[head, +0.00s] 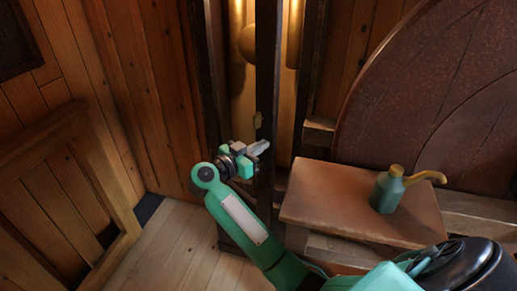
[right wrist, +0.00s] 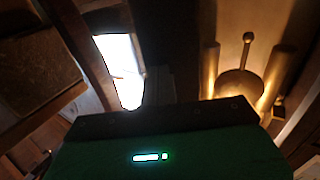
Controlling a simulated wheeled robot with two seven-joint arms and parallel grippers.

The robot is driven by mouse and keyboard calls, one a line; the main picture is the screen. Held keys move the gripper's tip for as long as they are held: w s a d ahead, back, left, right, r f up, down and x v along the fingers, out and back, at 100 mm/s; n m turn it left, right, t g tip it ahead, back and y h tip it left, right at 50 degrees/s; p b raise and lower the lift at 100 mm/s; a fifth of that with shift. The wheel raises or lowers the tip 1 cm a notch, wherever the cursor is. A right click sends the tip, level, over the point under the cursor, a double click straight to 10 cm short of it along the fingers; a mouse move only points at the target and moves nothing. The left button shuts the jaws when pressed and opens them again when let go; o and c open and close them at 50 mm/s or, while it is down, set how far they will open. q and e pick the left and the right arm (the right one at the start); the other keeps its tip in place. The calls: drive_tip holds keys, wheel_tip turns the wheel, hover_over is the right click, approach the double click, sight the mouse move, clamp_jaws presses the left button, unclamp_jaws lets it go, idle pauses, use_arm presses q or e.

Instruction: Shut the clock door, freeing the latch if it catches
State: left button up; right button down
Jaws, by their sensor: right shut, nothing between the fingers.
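The tall clock case stands at the back. Its door (head: 268,70) shows as a narrow dark upright in front of the lit interior, seen nearly edge-on, so it looks open. A small brass latch piece (head: 259,120) sits on the door's edge. My right gripper (head: 262,147) is shut and empty, just below the latch and close against the door's left side; I cannot tell whether it touches. In the right wrist view the brass pendulum (right wrist: 240,82) hangs inside the case, and the fingertips are hidden. My left gripper is out of view.
A wooden stool or bench (head: 325,200) with a green oil can (head: 387,190) stands right of the door. A large reddish round disc (head: 430,90) leans behind it. Bare floor (head: 180,235) lies between.

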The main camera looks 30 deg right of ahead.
sight(271, 138)
drive_tip(key=d+p, duration=0.1)
drive_tip(key=p, duration=0.1)
drive_tip(key=d+n+t+p, duration=0.1)
drive_tip(key=d, duration=0.1)
drive_tip(key=d+t+p, duration=0.1)
drive_tip(key=p, duration=0.1)
drive_tip(key=shift+w+d+r+p, duration=0.25)
drive_tip(key=shift+w+r+p, duration=0.05)
drive_tip(key=shift+w+r, duration=0.1)
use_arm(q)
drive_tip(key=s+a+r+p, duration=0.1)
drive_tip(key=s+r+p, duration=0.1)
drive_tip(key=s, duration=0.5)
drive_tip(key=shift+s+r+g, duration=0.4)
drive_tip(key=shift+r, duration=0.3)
use_arm(e)
drive_tip(key=d, duration=0.2)
drive_tip(key=w+d, duration=0.1)
drive_tip(key=shift+d+f+n+y, duration=0.3)
drive_tip(key=shift+d+f, duration=0.05)
drive_tip(key=shift+d, duration=0.05)
